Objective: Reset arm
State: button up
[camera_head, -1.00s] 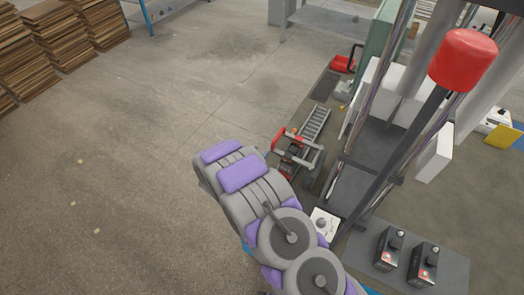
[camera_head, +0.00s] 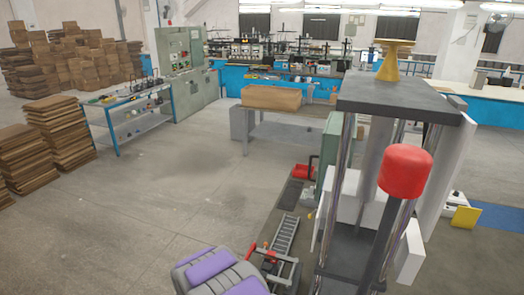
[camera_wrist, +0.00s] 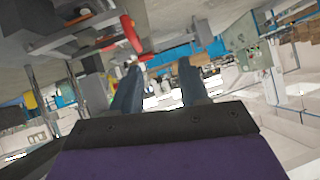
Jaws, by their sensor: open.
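My arm (camera_head: 222,272), grey with purple pads, shows at the bottom edge of the head view, and only its upper part is in frame. My gripper is out of the head view. In the wrist view, my gripper (camera_wrist: 160,72) shows two dark fingers standing apart. The gap between them is empty, and they touch nothing that I can see. The wrist picture is upside down, with the room's floor toward the top.
A machine with a red-capped lever (camera_head: 405,172) stands close on the right, under a dark top plate (camera_head: 400,97). A roller conveyor (camera_head: 285,240) is just right of my arm. Cardboard stacks (camera_head: 58,135) and a blue-framed shelf (camera_head: 130,125) stand left. Open floor (camera_head: 150,210) lies left of my arm.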

jog(key=s+d+r+n+g+y+b, duration=0.3)
jog(key=s+d+r+g+y+b, duration=0.25)
jog(key=s+r, duration=0.8)
jog(key=s+d+r+g+h, duration=0.1)
jog(key=s+d+g, duration=0.1)
jog(key=s+d, duration=0.5)
jog(key=s+d+r+g+h+b, duration=0.1)
jog(key=s+d+g, duration=0.2)
jog(key=s+d, duration=0.5)
jog(key=s+d+r+g+h+b, duration=0.1)
jog(key=s+d, duration=0.6)
jog(key=s, duration=1.1)
jog(key=shift+s+d+r+n+g+h, duration=0.2)
jog(key=shift+r+n+g+h, duration=0.15)
jog(key=shift+g+h, duration=0.3)
jog(key=shift+w, duration=0.1)
jog(key=shift+c, duration=0.3)
